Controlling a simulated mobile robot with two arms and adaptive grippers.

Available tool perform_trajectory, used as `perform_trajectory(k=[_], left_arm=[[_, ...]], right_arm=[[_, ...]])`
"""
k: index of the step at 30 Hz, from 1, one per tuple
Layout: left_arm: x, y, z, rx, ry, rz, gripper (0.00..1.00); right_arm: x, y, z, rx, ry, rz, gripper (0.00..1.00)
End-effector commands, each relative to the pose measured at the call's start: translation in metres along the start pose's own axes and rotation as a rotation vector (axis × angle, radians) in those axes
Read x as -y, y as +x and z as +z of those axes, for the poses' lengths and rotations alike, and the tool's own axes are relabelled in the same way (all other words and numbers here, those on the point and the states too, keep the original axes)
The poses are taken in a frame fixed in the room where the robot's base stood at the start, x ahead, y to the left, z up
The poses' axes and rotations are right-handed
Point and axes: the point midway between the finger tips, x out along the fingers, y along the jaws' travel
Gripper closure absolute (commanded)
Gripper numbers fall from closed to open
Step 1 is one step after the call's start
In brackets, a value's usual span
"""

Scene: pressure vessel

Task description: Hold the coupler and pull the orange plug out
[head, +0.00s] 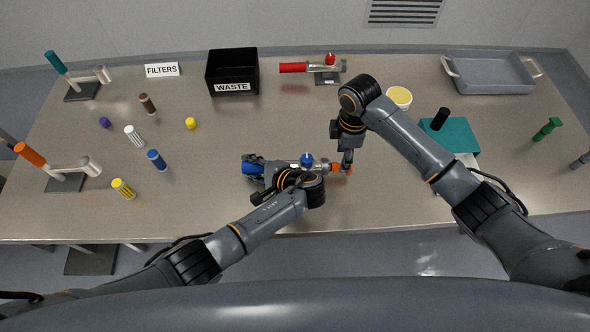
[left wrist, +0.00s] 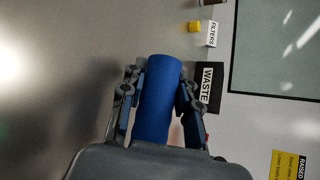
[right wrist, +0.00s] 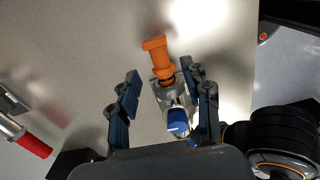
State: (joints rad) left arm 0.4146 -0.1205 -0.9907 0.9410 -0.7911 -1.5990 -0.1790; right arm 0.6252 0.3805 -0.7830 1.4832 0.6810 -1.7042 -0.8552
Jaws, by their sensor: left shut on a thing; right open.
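The coupler (head: 297,166) is a short silver body with a blue knob on top and a blue cylinder at its left end. My left gripper (head: 257,176) is shut on that blue cylinder, which also shows between its fingers in the left wrist view (left wrist: 158,98). The orange plug (head: 341,168) sits in the coupler's right end. In the right wrist view the plug (right wrist: 158,58) lies beyond the silver body and blue knob. My right gripper (right wrist: 165,90) is open over it, one finger on each side, with visible gaps. In the head view the right fingers partly hide the plug.
A black WASTE bin (head: 232,72) and a red-handled fitting (head: 312,68) stand at the back. Several loose cartridges, including a blue one (head: 157,160), lie at left. A teal mat (head: 450,135) and grey tray (head: 490,74) are at right.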

Motion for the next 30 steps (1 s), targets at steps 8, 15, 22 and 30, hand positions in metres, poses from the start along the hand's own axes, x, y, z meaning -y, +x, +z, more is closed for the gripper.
perform_trajectory(k=[8,15,22,30], left_arm=[[-0.001,0.000,0.000,-0.001,0.002,0.002,1.00],[-0.001,0.000,0.000,-0.001,0.002,0.002,1.00],[-0.001,0.000,0.000,-0.001,0.002,0.002,1.00],[-0.001,0.000,0.000,-0.001,0.002,0.002,1.00]], right_arm=[[0.000,0.035,-0.001,-0.001,0.000,-0.002,0.52],[0.000,0.046,0.000,-0.001,0.000,-0.001,0.52],[0.000,0.047,0.000,-0.001,0.000,0.000,0.52],[0.000,0.046,0.000,-0.001,0.000,0.000,1.00]])
